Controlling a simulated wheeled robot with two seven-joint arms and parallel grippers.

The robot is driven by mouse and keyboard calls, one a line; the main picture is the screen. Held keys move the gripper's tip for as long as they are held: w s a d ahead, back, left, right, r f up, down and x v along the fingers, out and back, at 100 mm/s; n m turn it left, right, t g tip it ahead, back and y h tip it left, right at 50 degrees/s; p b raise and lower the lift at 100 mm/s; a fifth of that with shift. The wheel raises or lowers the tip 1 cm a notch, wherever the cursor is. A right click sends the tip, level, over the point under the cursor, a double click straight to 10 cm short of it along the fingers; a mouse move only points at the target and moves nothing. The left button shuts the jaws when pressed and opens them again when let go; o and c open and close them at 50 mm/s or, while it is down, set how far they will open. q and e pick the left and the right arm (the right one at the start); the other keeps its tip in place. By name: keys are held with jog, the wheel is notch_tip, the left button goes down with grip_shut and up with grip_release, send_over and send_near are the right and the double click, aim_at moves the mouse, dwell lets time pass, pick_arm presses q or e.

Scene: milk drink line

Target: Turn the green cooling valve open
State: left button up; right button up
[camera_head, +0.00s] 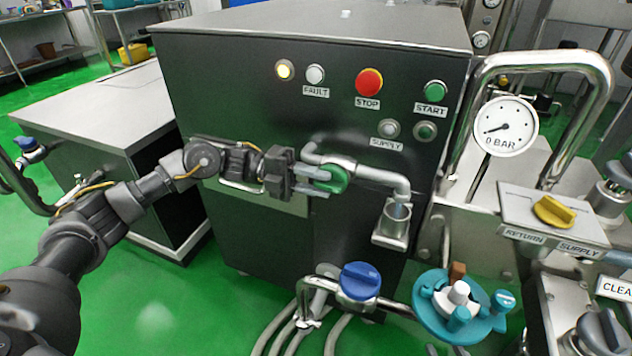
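The green cooling valve (337,180) sits on a bent metal pipe on the front of the dark machine cabinet. My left gripper (322,183) reaches in from the left and is at the valve. One finger lies above the other, and the tips overlap the left part of the green handle. The fingers are apart, with the handle's edge at their tips. I cannot tell whether they press on it. The far side of the handle is clear of the fingers. My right gripper is not in view.
Above the valve are a red STOP button (369,82), a green START button (435,91) and several lamps. A blue valve (360,281) is below, with a teal round fixture (461,308) beside it. A gauge (505,126) and a yellow knob (554,211) are at right.

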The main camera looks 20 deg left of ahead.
pick_arm(q)
jog(key=shift+o, duration=0.2)
jog(key=shift+a, duration=0.1)
